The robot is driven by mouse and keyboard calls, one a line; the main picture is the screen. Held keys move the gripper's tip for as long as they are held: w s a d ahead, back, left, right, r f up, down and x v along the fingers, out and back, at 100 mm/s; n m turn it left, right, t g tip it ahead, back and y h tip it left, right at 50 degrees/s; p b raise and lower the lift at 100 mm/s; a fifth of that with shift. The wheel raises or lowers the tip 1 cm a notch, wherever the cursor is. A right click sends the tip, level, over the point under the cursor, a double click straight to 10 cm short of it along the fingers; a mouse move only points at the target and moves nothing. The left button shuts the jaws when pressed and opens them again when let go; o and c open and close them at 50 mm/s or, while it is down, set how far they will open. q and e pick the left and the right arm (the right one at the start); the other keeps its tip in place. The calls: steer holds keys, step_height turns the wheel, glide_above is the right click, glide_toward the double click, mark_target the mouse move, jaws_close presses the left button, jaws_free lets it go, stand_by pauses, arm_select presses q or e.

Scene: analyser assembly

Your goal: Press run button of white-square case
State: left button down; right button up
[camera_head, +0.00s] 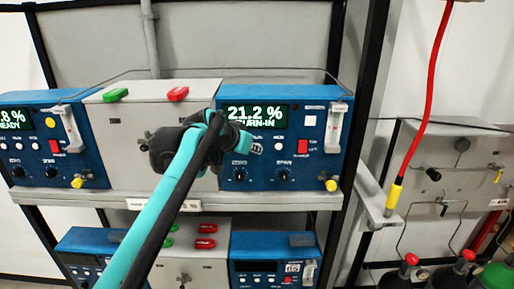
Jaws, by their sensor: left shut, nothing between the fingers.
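The white-square case (330,175) is the blue analyser at the right of the upper shelf, with a white square (310,120) on its front. Below are a round white button (279,147), a red switch (303,146) and black knobs (283,175). The labels are too small to tell which is the run button. My left gripper (226,122) is shut and empty at the case's left edge, covering part of its front left of the buttons. Whether it touches the case is unclear. My right gripper is out of view.
Another blue case (92,165), its display ending in .8 % and READY, stands at the left. A grey panel (120,135) with green and red handles lies between. More cases (272,245) sit below. A red cable (428,95) hangs at the right.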

arm_select(q)
steer(key=shift+s, duration=0.8)
steer(key=shift+s, duration=0.1)
steer(key=shift+s, duration=2.4)
steer(key=s+a+f+n+y+b, duration=0.2)
steer(key=s+a+f+b, duration=0.3)
steer(key=f, duration=1.4)
steer(key=s+a+f+n+g+y+b, duration=0.1)
steer(key=s+a+f+b, duration=0.5)
steer(key=s+f+b, duration=0.6)
steer(key=s+a+f+n+g+y+b, duration=0.1)
steer(key=s+a+f+b, duration=0.5)
steer(key=f+b, duration=0.8)
steer(key=s+f+n+y, duration=0.1)
steer(key=s+f+n, duration=0.1)
steer(key=f, duration=1.1)
steer(key=shift+s+a+f+y, duration=0.15)
steer(key=shift+s+y, duration=0.15)
steer(key=shift+s, duration=0.3)
